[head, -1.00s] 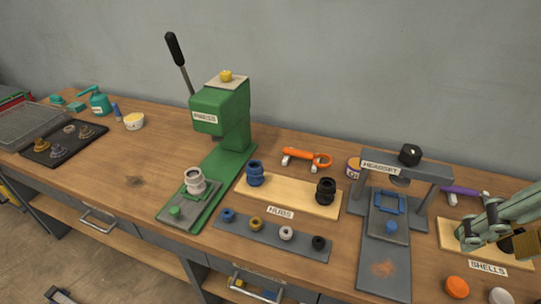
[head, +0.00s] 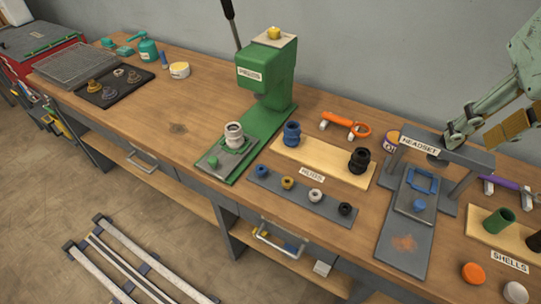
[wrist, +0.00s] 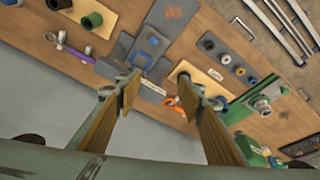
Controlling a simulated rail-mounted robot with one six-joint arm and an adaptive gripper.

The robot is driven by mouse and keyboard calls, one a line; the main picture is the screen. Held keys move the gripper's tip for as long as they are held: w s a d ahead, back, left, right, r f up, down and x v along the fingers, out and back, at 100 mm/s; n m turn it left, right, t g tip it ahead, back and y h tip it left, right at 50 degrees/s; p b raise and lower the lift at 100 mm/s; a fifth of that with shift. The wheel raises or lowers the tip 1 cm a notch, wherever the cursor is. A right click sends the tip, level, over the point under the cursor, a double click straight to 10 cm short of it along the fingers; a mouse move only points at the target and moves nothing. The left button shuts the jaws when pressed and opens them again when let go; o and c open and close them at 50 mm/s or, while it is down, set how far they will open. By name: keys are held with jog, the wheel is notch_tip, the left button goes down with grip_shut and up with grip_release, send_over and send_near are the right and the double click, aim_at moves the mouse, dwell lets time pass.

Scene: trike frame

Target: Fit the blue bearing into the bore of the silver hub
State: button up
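The blue bearing (head: 262,170) is a small ring at the left end of a grey strip (head: 330,210) along the bench front. The silver hub (head: 233,136) stands upright on the base plate of the green press (head: 265,75); it also shows in the wrist view (wrist: 262,107). The hub's inner bore is too small to make out. My gripper (head: 462,128) is raised near the headset frame, well to the right of both bearing and hub. In the wrist view its two fingers (wrist: 158,90) are wide apart with nothing between them.
A blue hub (head: 291,134) and a black hub (head: 359,160) stand on a wooden board behind the strip. Brown, white and black rings share the strip. The headset frame (head: 440,148) stands between my gripper and the hubs.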

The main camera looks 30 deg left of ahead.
jog(key=w+a+f+n+p, duration=0.3)
jog(key=w+a+f, duration=0.1)
jog(key=w+a, duration=0.7)
jog(key=n+g+h+p, duration=0.1)
jog(key=n+g+p, duration=0.3)
jog(key=n+p, duration=0.55)
send_over(261, 169)
jog(key=b, duration=0.3)
notch_tip(261, 169, down, 13)
jog(key=n, duration=0.2)
jog(key=shift+r, duration=0.15)
jog(key=shift+w+f, duration=0.1)
jog(key=shift+f, duration=4.2)
jog(key=shift+f, duration=0.1)
jog(key=shift+f+b, duration=0.3)
jog(key=shift+f, duration=2.2)
